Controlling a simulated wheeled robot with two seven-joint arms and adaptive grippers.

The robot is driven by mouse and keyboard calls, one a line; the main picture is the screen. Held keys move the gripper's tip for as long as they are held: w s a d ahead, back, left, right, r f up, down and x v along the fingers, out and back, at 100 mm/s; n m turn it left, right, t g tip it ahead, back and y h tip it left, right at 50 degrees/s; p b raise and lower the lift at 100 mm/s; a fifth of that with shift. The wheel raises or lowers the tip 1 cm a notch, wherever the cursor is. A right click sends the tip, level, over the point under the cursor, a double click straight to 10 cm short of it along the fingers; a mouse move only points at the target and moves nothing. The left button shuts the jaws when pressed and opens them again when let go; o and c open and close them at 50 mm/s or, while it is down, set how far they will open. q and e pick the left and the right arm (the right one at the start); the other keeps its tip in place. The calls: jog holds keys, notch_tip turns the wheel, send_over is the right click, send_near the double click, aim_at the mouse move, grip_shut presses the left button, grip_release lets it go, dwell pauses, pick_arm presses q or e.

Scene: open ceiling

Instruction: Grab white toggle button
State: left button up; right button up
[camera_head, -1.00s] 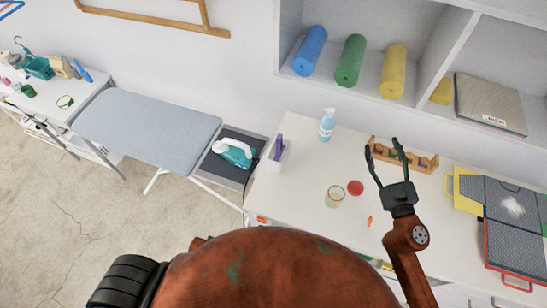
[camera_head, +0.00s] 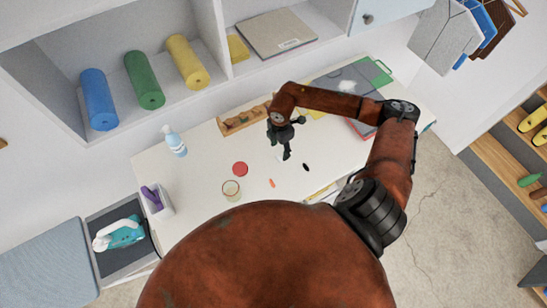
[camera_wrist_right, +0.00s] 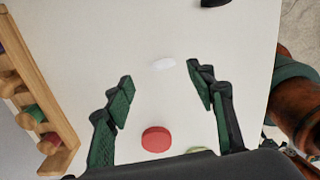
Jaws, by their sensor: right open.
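The white toggle button (camera_wrist_right: 164,64) is a small pale oval lying on the white tabletop in the right wrist view. It lies between the lines of the two fingers, near the tips. My right gripper (camera_wrist_right: 160,76) is open around that spot, with nothing held; I cannot tell how high it is above the table. In the head view my right gripper (camera_head: 287,154) points down over the table, and I cannot make out the white button clearly against the white surface. My left gripper is not in view.
A red disc (camera_head: 240,169), a glass jar (camera_head: 231,190), an orange piece (camera_head: 272,183) and a black oval (camera_head: 306,167) lie near the gripper. A wooden rack (camera_head: 240,121) stands behind. A spray bottle (camera_head: 174,141) and dark cases (camera_head: 352,85) are farther off.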

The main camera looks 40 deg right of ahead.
aim_at(279, 158)
jog(key=f, duration=0.1)
jog(key=f+p, duration=0.1)
jog(key=f, duration=0.1)
jog(key=f+p, duration=0.1)
jog(key=f, duration=0.1)
jog(key=shift+s+a+f, duration=0.1)
jog(key=shift+a+f, duration=0.05)
jog(key=shift+a, duration=0.15)
jog(key=shift+f, duration=0.45)
jog(key=c, duration=0.8)
